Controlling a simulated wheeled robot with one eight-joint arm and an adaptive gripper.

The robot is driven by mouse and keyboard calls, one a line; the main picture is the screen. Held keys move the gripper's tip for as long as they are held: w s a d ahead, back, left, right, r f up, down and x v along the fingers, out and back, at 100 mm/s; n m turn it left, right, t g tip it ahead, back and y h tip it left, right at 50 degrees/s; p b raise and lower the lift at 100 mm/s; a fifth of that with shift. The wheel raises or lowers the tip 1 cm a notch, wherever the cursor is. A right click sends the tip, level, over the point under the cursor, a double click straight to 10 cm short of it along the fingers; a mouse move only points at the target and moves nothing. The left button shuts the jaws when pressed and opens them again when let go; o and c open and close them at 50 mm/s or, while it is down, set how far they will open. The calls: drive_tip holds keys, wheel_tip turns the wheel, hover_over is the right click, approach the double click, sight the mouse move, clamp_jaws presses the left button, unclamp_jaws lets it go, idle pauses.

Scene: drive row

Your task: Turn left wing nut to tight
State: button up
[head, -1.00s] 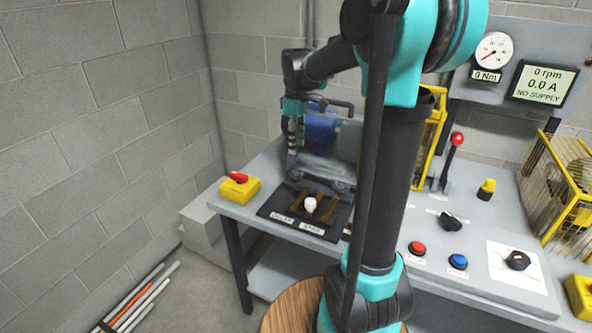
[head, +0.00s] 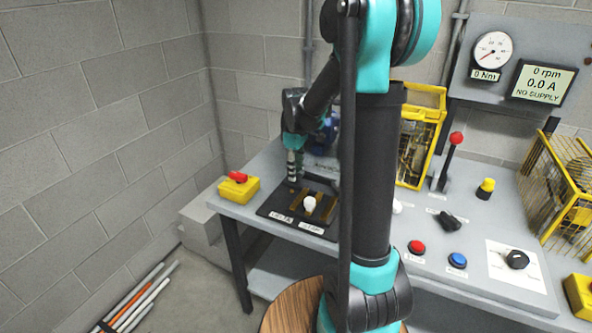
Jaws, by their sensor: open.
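My gripper (head: 292,172) points down over the back left part of the black plate (head: 268,210) at the left end of the bench. It is small in view and its fingertips are close above the plate. I cannot make out a wing nut clearly; any at that spot is hidden by the gripper or too small to tell. A white knob (head: 310,204) stands on the plate between brown slotted strips, to the right of and nearer than the gripper. Two labels (head: 282,216) lie along the plate's front edge, too blurred to read. I see nothing held.
A yellow box with a red knob (head: 238,187) stands left of the plate. My arm blocks the bench's middle. Red (head: 416,247) and blue (head: 457,260) buttons, a black knob (head: 517,260), a red-topped lever (head: 455,140) and yellow cages (head: 420,140) stand to the right.

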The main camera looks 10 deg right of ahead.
clamp_jaws()
drive_tip(key=shift+m, duration=0.3)
drive_tip(key=m, duration=0.4)
drive_tip(key=shift+m, duration=0.3)
drive_tip(key=m, duration=1.2)
drive_tip(key=shift+m, duration=0.3)
drive_tip(key=m, duration=0.6)
